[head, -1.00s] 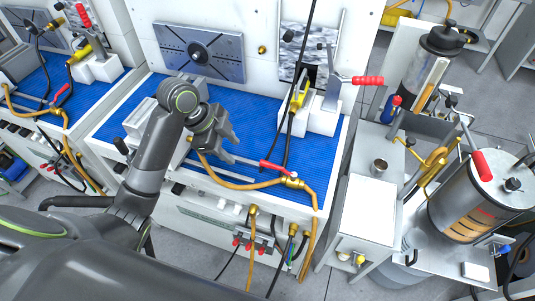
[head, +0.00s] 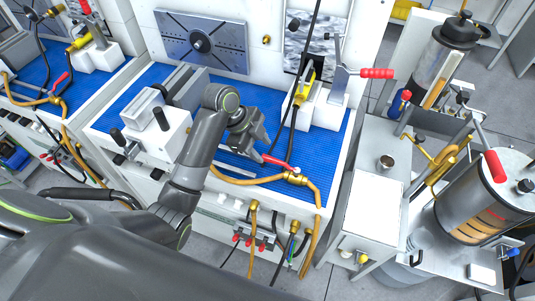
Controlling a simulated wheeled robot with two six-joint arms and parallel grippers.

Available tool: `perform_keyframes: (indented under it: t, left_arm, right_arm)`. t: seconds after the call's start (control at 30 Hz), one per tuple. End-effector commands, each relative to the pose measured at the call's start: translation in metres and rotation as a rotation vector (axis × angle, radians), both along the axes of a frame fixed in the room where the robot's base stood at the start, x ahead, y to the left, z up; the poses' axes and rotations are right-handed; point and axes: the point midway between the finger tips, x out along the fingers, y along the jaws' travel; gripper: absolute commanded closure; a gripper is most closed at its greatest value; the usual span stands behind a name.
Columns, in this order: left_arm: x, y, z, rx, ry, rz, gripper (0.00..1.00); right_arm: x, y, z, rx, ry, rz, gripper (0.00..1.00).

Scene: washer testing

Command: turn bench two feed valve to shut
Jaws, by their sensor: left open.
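The feed valve is a brass fitting (head: 293,178) with a red lever (head: 277,161) on the front edge of the middle bench's blue mat. An orange hose runs into it from the left and another drops from its right side. The lever points left and slightly back, lying roughly along the left hose. My left gripper (head: 264,147) is open and empty. Its fingertips point right, just behind and left of the lever's free end. I cannot tell whether they touch it. My right gripper is out of view.
A white clamp fixture (head: 157,138) stands left of my arm on the bench. A toggle clamp with a red handle (head: 377,73) stands behind the valve, with black hoses nearby. A similar bench (head: 32,72) is at left. A steel cylinder (head: 485,200) is at right.

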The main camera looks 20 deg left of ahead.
Motion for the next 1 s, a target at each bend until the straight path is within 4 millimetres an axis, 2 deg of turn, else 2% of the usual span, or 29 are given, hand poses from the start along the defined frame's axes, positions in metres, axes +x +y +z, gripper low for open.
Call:
perform_keyframes:
  t: [0.1, 0.3, 0.67, 1.0]
  left_arm:
    - [0.002, -0.009, -0.019, 0.000, 0.004, -0.001, 0.58]
    - [0.007, -0.017, -0.038, 0.000, 0.001, 0.001, 0.58]
    - [0.008, -0.018, -0.043, 0.001, 0.000, -0.001, 0.58]
    - [0.008, -0.018, -0.042, 0.001, 0.000, -0.001, 1.00]
  right_arm:
    - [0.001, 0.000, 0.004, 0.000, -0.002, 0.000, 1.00]
    - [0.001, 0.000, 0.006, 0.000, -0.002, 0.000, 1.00]
    - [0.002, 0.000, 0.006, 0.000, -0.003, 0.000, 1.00]
    - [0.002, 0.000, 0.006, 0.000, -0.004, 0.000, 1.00]
